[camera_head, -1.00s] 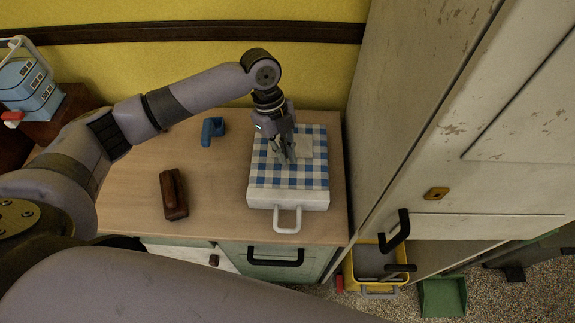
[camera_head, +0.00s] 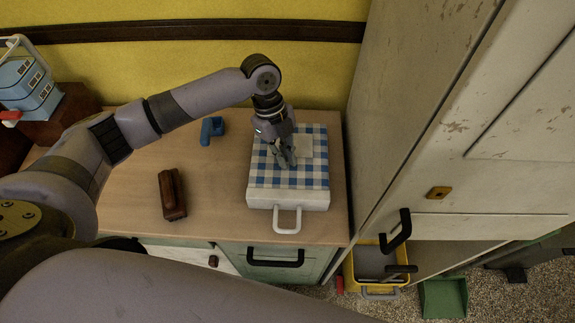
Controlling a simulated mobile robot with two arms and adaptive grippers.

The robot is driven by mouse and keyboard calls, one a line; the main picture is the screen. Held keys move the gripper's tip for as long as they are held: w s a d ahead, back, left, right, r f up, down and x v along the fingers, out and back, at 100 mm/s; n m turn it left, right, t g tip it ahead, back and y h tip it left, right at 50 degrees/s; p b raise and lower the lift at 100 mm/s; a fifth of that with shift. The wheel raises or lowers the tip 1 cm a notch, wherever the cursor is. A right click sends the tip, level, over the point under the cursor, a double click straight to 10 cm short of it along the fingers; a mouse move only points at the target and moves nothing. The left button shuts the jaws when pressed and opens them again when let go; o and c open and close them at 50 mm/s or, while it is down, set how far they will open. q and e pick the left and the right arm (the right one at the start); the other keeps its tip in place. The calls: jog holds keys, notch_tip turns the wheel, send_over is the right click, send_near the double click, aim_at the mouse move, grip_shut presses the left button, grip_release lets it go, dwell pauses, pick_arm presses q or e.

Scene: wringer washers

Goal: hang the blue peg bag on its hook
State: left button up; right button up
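A small blue piece (camera_head: 211,130) lies on the wooden counter, left of my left gripper; I cannot tell whether it is the peg bag. No hook for the bag can be made out. My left gripper (camera_head: 284,160) points down over the blue-and-white checked cloth (camera_head: 309,177) on top of a white box with a handle. Its fingertips are close to the cloth, beside a pale patch (camera_head: 304,146). I cannot tell whether they touch it, or whether the fingers are open or shut. The blue piece is apart from the gripper. My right gripper is out of view.
A dark red-brown block (camera_head: 173,194) lies on the counter (camera_head: 225,197). A blue case (camera_head: 27,86) stands at far left. A tall pale cabinet (camera_head: 405,120) closes off the right side. A yellow crate (camera_head: 357,272) and a green bin (camera_head: 443,299) are on the floor.

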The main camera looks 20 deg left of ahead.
aim_at(282, 199)
pick_arm(q)
jog(key=shift+f, duration=0.4)
jog(key=shift+s, duration=0.1)
jog(key=shift+s+d+p, duration=0.3)
jog(key=shift+s+p, duration=0.35)
jog(key=shift+s, duration=0.35)
jog(key=shift+s+d+p, duration=0.25)
jog(key=shift+s+p, duration=0.4)
jog(key=shift+s, duration=0.3)
jog(key=shift+s+d+f+p, duration=0.1)
jog(key=shift+s+d+p, duration=0.1)
jog(key=shift+s+p, duration=0.45)
jog(key=shift+s+d+r+p, duration=0.1)
jog(key=shift+s+d+p, duration=0.2)
jog(key=shift+s, duration=0.7)
jog(key=shift+s+d+f+p, duration=0.15)
jog(key=shift+s+p, duration=0.3)
jog(key=shift+s, duration=0.4)
jog(key=r+p, duration=0.5)
jog(key=shift+w+r, duration=0.2)
jog(key=shift+r, duration=0.1)
jog(key=shift+r+p, duration=0.3)
jog(key=shift+r, duration=0.6)
